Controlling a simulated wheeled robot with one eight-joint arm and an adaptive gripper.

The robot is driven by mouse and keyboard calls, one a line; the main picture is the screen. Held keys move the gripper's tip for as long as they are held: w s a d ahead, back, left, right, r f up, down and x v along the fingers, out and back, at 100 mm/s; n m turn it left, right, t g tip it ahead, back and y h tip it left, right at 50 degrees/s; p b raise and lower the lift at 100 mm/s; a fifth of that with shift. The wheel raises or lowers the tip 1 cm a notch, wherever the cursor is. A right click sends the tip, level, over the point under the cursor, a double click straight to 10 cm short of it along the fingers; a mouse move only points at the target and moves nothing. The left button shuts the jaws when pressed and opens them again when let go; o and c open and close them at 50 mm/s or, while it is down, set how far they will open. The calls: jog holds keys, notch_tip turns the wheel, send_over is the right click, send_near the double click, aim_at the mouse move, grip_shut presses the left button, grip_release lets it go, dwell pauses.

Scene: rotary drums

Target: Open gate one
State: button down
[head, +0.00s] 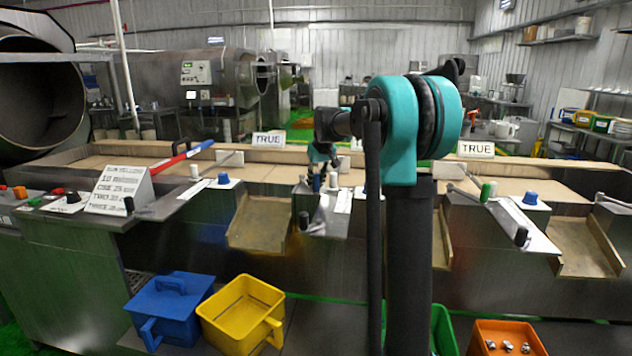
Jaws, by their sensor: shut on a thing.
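My gripper (321,172) points down at the middle station of the long counter, partly hidden by its small size in the view. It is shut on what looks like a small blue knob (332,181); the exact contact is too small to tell. A lever with a black tip (304,221) stands just below on the same station. A sloping metal chute (262,222) lies to its left. No gate number is readable.
A sign with small text (120,190) stands at the left. Blue (170,308) and yellow (243,310) bins sit low in front, an orange bin (505,340) at the right. My arm hides part of the counter's middle. Another station has a green knob (488,191).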

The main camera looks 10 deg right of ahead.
jog(key=w+a+m+h, duration=0.4)
jog(key=a+m, duration=0.7)
jog(key=a, duration=0.4)
jog(key=shift+w+g, duration=0.4)
jog(key=shift+w, duration=0.1)
dwell(0.3)
jog(key=c, duration=1.3)
grip_release()
jog(key=shift+r, duration=0.1)
